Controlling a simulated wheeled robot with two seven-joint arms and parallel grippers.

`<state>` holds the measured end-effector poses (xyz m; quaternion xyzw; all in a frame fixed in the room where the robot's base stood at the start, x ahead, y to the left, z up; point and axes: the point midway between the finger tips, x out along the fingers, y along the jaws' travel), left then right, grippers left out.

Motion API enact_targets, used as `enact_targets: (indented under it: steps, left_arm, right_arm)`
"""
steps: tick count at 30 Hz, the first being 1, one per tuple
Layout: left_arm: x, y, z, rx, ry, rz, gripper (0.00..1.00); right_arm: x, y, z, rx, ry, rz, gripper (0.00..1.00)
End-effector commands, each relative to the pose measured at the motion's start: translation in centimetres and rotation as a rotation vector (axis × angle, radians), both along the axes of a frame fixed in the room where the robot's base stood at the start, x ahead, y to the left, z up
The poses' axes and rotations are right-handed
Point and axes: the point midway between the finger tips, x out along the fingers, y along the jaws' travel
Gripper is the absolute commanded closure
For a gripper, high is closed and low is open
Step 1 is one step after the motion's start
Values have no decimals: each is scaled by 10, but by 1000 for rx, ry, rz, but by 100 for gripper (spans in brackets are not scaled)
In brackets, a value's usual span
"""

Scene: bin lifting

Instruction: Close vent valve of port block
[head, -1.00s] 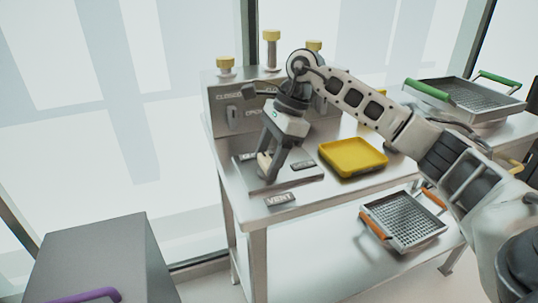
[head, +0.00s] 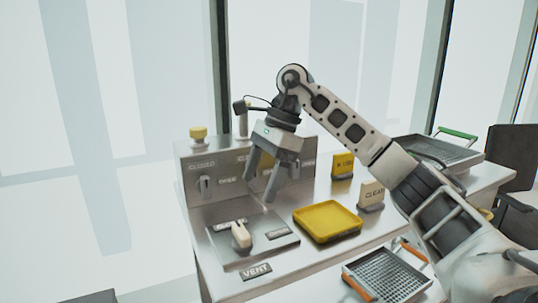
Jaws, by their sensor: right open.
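The port block (head: 196,170) is a grey metal panel at the back of the bench, with CLOSED and OPEN labels, a small lever (head: 204,186) at its left and yellow-capped posts on top. In front of it lies a flat metal plate (head: 222,252) with a short beige handle (head: 241,236) and small labels on either side. A VENT sign (head: 256,271) sits at its front edge. My right gripper (head: 260,189) is open and empty, pointing down above and behind the beige handle, apart from it. It hides part of the panel. My left gripper is out of view.
A yellow tray (head: 328,220) lies right of the plate, near a yellow sign (head: 343,165) and a CLEAN sign (head: 372,196). A green-handled basket (head: 440,152) stands at the back right.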

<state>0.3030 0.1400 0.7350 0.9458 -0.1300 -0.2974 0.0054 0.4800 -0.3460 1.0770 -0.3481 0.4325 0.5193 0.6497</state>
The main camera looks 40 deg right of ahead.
Motion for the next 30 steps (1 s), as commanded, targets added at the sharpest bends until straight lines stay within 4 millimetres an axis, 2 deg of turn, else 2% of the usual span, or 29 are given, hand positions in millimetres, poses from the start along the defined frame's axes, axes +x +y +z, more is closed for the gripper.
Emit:
enact_targets:
  steps: [1, 3, 9, 30]
  left_arm:
    - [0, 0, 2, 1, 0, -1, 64]
    - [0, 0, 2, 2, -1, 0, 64]
    - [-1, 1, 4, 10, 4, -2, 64]
    - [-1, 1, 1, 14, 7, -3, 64]
  right_arm:
    - [0, -4, 13, 0, -4, -2, 22]
    - [-2, -9, 24, 0, -3, -2, 22]
    - [-4, -18, 45, 0, -1, 0, 22]
    - [-4, -19, 48, 0, 0, 0, 22]
